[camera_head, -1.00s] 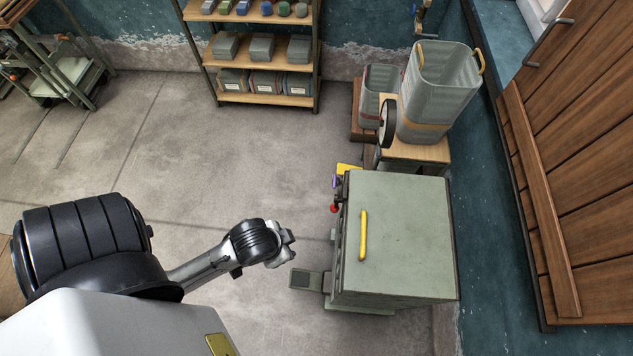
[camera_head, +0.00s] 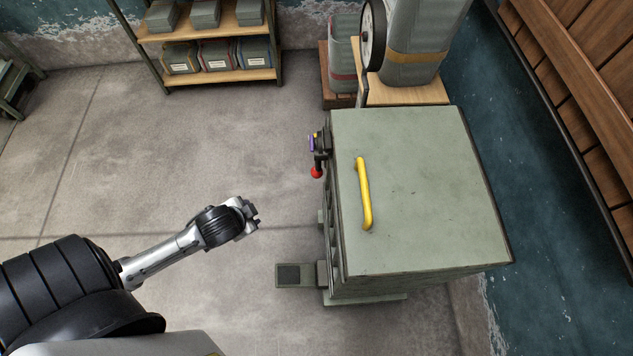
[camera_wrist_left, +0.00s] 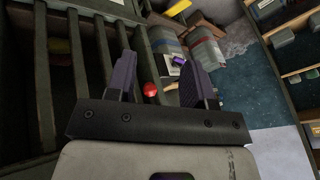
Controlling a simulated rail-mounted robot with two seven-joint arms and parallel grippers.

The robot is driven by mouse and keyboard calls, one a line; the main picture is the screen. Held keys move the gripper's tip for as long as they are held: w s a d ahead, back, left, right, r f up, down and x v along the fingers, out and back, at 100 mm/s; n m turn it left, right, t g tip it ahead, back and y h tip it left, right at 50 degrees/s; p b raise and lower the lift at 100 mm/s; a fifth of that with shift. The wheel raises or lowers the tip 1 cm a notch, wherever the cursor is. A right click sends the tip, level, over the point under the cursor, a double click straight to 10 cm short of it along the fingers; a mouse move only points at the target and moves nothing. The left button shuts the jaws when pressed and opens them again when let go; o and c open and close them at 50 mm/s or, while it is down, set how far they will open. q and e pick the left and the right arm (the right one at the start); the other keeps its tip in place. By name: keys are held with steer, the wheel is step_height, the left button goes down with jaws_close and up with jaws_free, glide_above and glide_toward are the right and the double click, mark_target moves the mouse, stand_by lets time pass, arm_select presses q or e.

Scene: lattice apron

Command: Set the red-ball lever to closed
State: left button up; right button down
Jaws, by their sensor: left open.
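The red-ball lever (camera_head: 316,172) sticks out from the left side of the green-grey cabinet (camera_head: 430,190), near its back corner. A small purple part (camera_head: 311,143) sits just behind the ball. My left gripper (camera_head: 252,212) is left of the cabinet and nearer to me than the red ball, apart from both. In the left wrist view my left gripper (camera_wrist_left: 160,82) is open and empty, and the red ball (camera_wrist_left: 150,90) appears between its two fingers, farther off. The purple part (camera_wrist_left: 178,61) shows beyond it. My right gripper is not in view.
A yellow handle (camera_head: 363,193) lies on the cabinet top. A pedal (camera_head: 295,274) juts out low at the cabinet's front left. Bins (camera_head: 412,60) stand behind the cabinet, and a shelf (camera_head: 210,80) stands at the back. The floor left of the cabinet is clear.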

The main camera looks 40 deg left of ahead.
arm_select(q)
steer(key=w+a+f+t+b, duration=0.2)
steer(key=w+a+f+b, duration=0.2)
steer(key=f+b, duration=0.4)
steer(key=t+h+b, duration=0.5)
steer(key=t+h, duration=0.4)
glide_toward(312, 172)
steer(key=shift+m, duration=0.3)
steer(key=b+x, duration=0.1)
steer(key=x, duration=0.2)
steer(key=b+x, duration=0.1)
steer(key=x, duration=0.2)
steer(key=f+b+x, duration=0.1)
steer(key=x, duration=0.3)
steer(key=shift+b, duration=0.4)
steer(key=shift+w+d+r, duration=0.1)
steer(key=shift+w+d, duration=0.2)
steer(key=shift+w, duration=0.4)
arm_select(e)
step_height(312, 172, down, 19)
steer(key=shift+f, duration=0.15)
